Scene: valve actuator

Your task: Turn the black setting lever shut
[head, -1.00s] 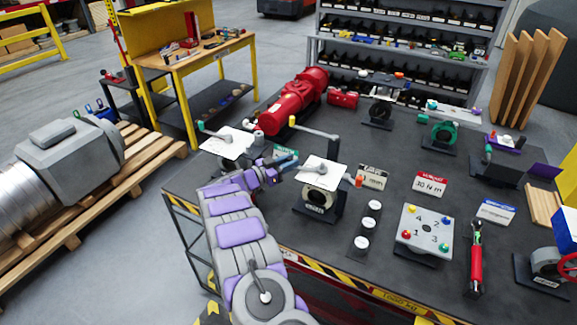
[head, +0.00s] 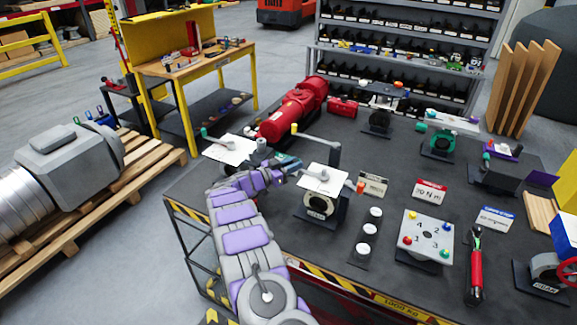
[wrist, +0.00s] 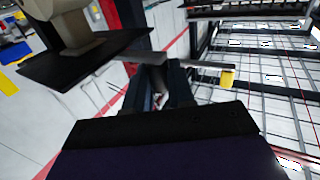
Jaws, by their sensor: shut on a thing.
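The setting lever (head: 311,175) looks dark grey. It lies over a white plate (head: 325,187) on top of the middle valve (head: 319,207), its free end pointing left towards my gripper (head: 288,168). My gripper is at the left of this valve, above the bench. In the wrist view, the dark fingers of my gripper (wrist: 160,78) are close together at a grey bar, the lever (wrist: 140,56). They are shut on it, though the contact is partly hidden. The valve's black base plate (wrist: 95,62) shows at left there.
A grey arm with a yellow tip (head: 295,128) reaches over just behind the lever; its tip also shows in the wrist view (wrist: 227,78). Another valve plate (head: 228,148) and a red cylinder (head: 293,110) stand behind-left.

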